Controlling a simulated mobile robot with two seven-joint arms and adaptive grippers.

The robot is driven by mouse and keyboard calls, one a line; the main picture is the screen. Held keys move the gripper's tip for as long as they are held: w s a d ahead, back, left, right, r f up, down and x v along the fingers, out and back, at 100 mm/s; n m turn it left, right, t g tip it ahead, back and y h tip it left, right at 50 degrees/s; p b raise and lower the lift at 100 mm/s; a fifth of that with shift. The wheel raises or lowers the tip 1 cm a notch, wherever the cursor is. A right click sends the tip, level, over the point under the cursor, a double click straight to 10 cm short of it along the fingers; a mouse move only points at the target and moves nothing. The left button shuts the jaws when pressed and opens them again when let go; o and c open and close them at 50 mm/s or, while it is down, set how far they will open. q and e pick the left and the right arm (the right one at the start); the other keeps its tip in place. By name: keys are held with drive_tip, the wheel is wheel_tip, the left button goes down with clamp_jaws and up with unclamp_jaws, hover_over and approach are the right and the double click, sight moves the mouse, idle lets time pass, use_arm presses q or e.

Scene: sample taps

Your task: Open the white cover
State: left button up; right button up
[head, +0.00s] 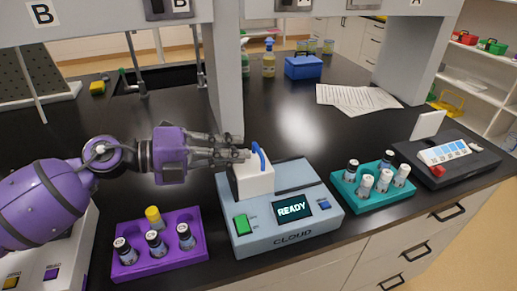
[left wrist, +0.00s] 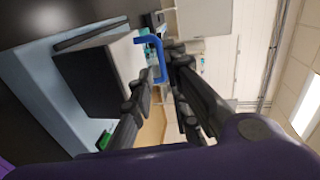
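The white cover (head: 253,181) is a box-shaped lid sitting down on the grey-blue CLOUD device (head: 286,211), whose screen reads READY. A blue handle (head: 259,156) stands on the cover. My left gripper (head: 243,150) reaches in from the left at handle height, just above the cover. In the left wrist view the blue handle (left wrist: 160,58) shows between the tips of my left gripper (left wrist: 162,68), with a gap visible. The fingers look partly open; contact with the handle cannot be made out. The cover (left wrist: 108,68) also shows there. My right gripper is not in view.
A purple rack (head: 160,263) with several vials stands left of the device. A teal rack (head: 372,187) with several vials stands to its right, then a dark tray (head: 456,170) with a colour chart. A shelf post (head: 226,80) rises behind my gripper. Papers (head: 357,97) lie behind.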

sight(259, 150)
use_arm(q)
drive_tip(key=x, duration=0.5)
drive_tip(key=shift+d+r+p, duration=0.2)
drive_tip(key=shift+r+p, duration=0.05)
drive_tip(key=shift+p, duration=0.1)
drive_tip(key=shift+w+d+f, duration=0.1)
drive_tip(key=shift+d+f, duration=0.1)
drive_tip(key=shift+d, duration=0.15)
drive_tip(key=shift+c, duration=0.4)
clamp_jaws()
